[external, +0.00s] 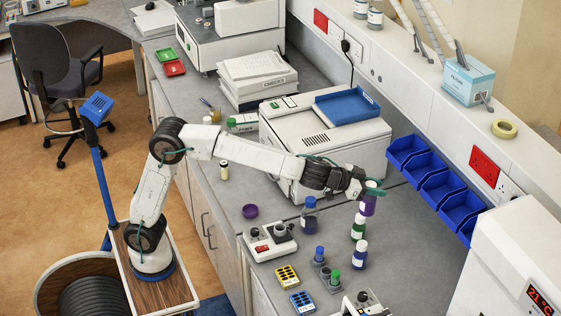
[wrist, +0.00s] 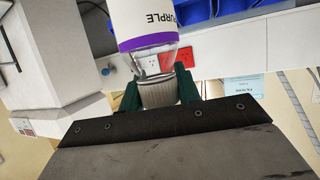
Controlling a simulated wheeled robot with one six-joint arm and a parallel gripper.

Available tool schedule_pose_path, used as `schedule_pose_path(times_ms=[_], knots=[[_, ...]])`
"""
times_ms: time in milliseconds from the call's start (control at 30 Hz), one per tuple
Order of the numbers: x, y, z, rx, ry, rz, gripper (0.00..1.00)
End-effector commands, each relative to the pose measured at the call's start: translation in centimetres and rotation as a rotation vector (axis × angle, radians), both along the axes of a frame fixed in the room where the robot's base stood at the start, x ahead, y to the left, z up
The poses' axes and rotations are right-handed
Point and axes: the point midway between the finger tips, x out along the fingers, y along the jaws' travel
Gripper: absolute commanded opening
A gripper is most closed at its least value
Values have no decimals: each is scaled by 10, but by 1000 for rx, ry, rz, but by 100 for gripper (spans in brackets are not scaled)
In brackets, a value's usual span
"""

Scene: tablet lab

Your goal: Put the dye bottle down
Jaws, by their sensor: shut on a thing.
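My gripper (external: 373,188) is shut on a dye bottle (external: 368,203). The bottle is purple with a white label, and it hangs below the fingers at the right end of my outstretched arm. In the wrist view, the green fingertips (wrist: 158,94) close around its ribbed cap. Its clear neck and white label (wrist: 145,18), with a purple band and the word PURPLE, show beyond them; the far end is out of frame. In the external view, the held bottle is just above a green bottle (external: 358,229); I cannot tell the gap between them.
A blue-and-white bottle (external: 361,254) stands in front of the green one. A blue-capped bottle (external: 309,217) stands to the left. A round purple lid (external: 250,211) lies on the grey bench. A white machine (external: 320,140) stands behind; blue bins (external: 437,190) line the wall at right.

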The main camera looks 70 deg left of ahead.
Motion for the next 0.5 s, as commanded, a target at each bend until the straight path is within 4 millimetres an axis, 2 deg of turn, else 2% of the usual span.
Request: schedule_pose_path(times_ms=[33,200,400,500], knots=[[-7,-20,0,0,-1,-28,5],[-26,-64,-2,1,-1,-91,5],[-43,-101,-3,-1,-1,-145,5],[-43,-101,-18,4,0,-144,5]])
